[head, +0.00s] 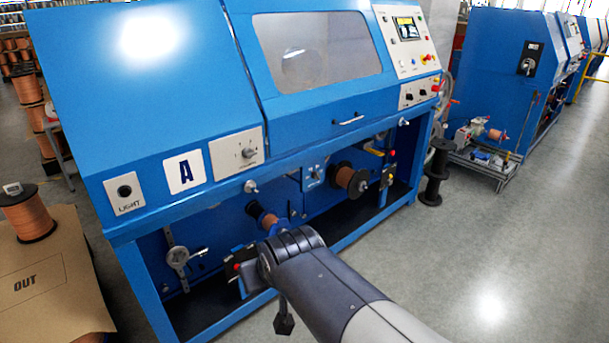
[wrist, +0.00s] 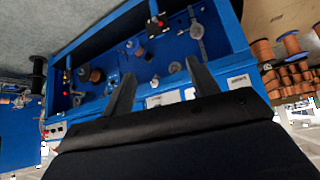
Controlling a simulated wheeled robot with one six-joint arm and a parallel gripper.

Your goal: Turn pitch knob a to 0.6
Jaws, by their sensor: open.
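A pale plate with a small dial knob (head: 249,153) and scale marks sits on the blue front of the machine, right of the "A" sign (head: 185,172). It looks like pitch knob a, but its lettering and setting are too small to read. In the wrist view, pale plates on the machine's front (wrist: 163,98) show between and beyond the fingers, and the knob cannot be made out. My gripper (wrist: 160,68) is open and empty, its two fingers apart. It is clear of the knob. In the head view my arm reaches in at lower middle, below and right of the knob plate.
A LIGHT switch plate (head: 124,193) is left of the sign. A handle (head: 349,119) and a copper spool (head: 352,179) are to the right. A cardboard box marked OUT (head: 40,285) stands at left. The floor (head: 480,240) at right is clear.

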